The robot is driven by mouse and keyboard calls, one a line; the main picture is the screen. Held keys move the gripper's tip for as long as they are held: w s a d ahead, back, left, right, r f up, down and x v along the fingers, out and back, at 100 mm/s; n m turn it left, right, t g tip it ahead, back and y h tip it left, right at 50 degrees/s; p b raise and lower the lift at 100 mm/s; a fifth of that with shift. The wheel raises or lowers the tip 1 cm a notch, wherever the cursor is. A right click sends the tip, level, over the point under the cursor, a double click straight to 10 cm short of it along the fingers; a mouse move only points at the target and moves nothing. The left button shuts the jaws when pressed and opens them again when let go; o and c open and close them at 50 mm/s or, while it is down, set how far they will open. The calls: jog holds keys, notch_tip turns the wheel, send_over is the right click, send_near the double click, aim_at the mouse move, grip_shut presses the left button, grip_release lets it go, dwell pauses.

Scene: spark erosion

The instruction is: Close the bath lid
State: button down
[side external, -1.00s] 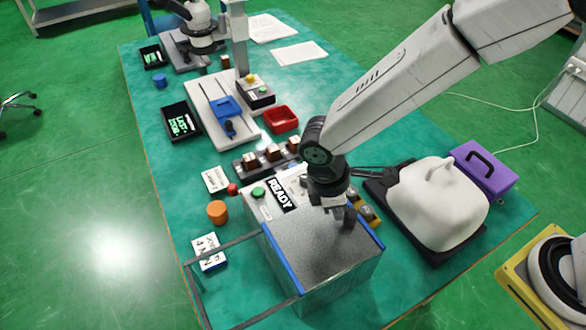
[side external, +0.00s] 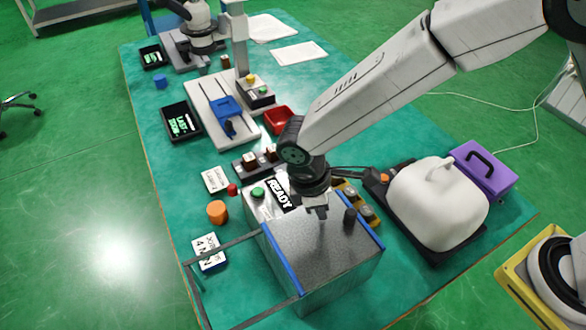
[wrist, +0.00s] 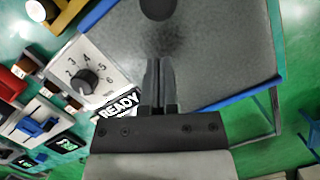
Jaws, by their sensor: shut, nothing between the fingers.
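The bath (side external: 338,279) is a grey box near the front edge of the bench, with blue strips along two sides of its top. A flat speckled grey lid (side external: 315,250) lies across its top, with no opening visible from the side. A dark upright knob (side external: 350,216) stands on the lid; it also shows at the top of the wrist view (wrist: 158,8). My gripper (side external: 318,213) is shut and empty, pointing down above the lid, left of the knob and apart from it. Its fingers show together in the wrist view (wrist: 160,62).
A control panel with a READY display (side external: 279,194) and a dial (wrist: 86,82) adjoins the bath. Grey rails (side external: 222,246) extend left from the bath. An orange cylinder (side external: 217,211) stands left. A white jug-like container (side external: 438,203) and purple box (side external: 484,170) stand right.

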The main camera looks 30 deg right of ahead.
jog(key=a+v, duration=0.1)
jog(key=v, duration=0.9)
jog(key=shift+w, duration=0.25)
jog(key=shift+d, duration=0.1)
jog(key=s+d+f+m+t, duration=0.1)
jog(key=d+m, duration=0.3)
jog(key=d, duration=0.5)
jog(key=s+d+f+m+t+y, duration=0.1)
jog(key=s+d+m, duration=0.2)
jog(key=d, duration=0.6)
jog(key=s+d+f+m+t+y, duration=0.1)
jog(key=s+d+m, duration=0.1)
jog(key=d+m, duration=0.3)
jog(key=shift+s+d+f+m+t, duration=0.15)
jog(key=shift+s+d+m+t, duration=0.2)
jog(key=shift+d, duration=1.65)
jog(key=shift+w, duration=0.1)
